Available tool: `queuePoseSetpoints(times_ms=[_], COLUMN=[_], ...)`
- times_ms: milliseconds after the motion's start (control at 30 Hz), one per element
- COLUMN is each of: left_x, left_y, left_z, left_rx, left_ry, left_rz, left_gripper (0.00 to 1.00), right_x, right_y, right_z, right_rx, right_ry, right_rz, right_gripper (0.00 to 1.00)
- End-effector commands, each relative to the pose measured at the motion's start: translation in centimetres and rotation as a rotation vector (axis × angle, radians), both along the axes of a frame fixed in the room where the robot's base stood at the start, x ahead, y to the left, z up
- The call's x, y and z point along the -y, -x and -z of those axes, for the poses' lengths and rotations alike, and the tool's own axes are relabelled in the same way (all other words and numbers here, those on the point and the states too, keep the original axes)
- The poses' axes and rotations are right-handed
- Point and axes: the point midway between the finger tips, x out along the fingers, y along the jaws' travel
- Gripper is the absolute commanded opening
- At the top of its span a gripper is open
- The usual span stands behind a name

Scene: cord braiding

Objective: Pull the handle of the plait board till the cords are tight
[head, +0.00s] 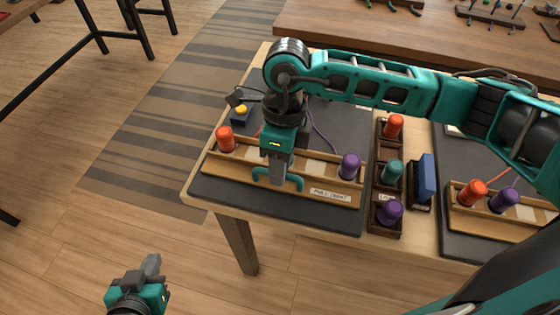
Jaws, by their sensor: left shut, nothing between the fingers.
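The plait board (225,190) lies on a dark mat near the table's front left. It carries an orange spool (225,138) at its left and a purple spool (349,166) at its right. A label on its front strip seems to read "PULL TIGHT". A teal handle (297,184) shows at the board's front middle. My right gripper (279,183) points down over the handle's middle and covers part of it; its grip is unclear. A purple cord runs behind my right wrist; most cords are hidden. My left gripper (153,263) is shut and empty, low at the left, away from the table.
A dark spool rack (380,182) with orange, teal and purple spools stands right of the board. A blue block (427,178) is beside it. A second board (455,217) lies further right.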

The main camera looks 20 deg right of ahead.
Motion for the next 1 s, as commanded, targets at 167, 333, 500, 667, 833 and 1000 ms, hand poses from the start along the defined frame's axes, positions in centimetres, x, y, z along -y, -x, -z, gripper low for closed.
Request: queuePoseSetpoints(times_ms=[167,333,500,667,833,1000], left_x=[0.0,0.0,-0.1,-0.1,-0.1,-0.1], left_y=[0.0,0.2,0.4,0.5,0.5,0.5], left_z=[0.0,0.1,0.2,0.2,0.2,0.2], left_rx=[0.0,-0.004,-0.008,-0.009,-0.009,-0.009], left_ry=[0.0,0.0,0.0,0.0,0.0,0.0], left_rz=[0.0,-0.001,-0.001,-0.001,-0.001,-0.001], left_gripper=[0.0,0.0,0.0,0.0,0.0,0.0], right_x=[0.0,0.0,0.0,0.0,-0.2,-1.9], right_y=[0.0,0.0,0.0,0.0,0.2,2.6], right_z=[0.0,0.0,-0.1,-0.1,-0.1,0.0], right_rx=[0.0,0.001,0.001,0.001,0.0,0.0], right_ry=[0.0,-0.001,-0.001,-0.001,0.0,-0.002], right_rz=[0.0,0.0,0.0,0.0,-0.002,-0.008], right_gripper=[0.15,0.0,0.0,0.0,0.0,0.0])
